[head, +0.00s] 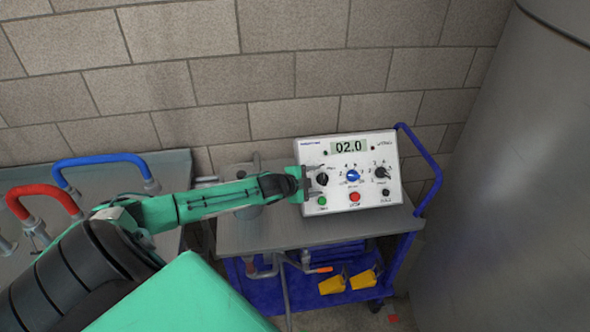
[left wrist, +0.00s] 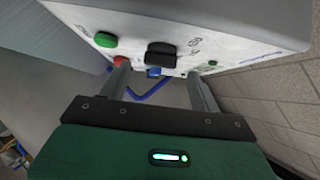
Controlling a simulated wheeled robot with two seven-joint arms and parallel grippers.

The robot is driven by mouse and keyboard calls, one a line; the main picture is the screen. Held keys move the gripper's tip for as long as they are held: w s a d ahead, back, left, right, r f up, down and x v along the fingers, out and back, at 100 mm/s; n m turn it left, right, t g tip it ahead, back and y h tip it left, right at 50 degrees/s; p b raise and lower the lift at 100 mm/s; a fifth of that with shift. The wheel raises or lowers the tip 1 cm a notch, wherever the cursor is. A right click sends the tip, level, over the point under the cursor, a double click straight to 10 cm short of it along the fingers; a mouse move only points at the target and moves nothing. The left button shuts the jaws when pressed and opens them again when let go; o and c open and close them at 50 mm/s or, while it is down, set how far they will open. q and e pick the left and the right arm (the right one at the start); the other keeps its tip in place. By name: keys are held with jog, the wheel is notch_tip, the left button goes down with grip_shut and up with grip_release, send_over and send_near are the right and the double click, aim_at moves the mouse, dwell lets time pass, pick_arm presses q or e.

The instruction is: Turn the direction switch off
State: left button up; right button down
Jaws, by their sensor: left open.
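A white control box (head: 300,150) with a display reading 02.0 stands on a grey cart top. Its face has a left black knob (head: 322,179), a blue knob (head: 352,175) and a right black knob (head: 381,172). Below are a green button (head: 322,201), a red button (head: 354,197) and a small black knob (head: 386,192). The labels are too small to tell which is the direction switch. My left gripper (head: 312,181) is open at the left black knob. In the left wrist view this knob (left wrist: 160,54) lies just ahead, between the fingertip lines; contact is unclear. My right gripper is out of view.
The grey cart top (head: 270,236) has a blue frame with yellow items (head: 362,279) on its lower shelf. A bench at left carries blue (head: 105,159) and red (head: 42,190) curved handles. A large metal tank (head: 510,180) stands close at right; a block wall is behind.

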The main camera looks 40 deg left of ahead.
pick_arm(q)
jog(key=b+v, duration=0.2)
jog(key=v, duration=0.8)
jog(key=shift+s+r, duration=0.15)
jog(key=shift+s, duration=0.15)
dwell(0.4)
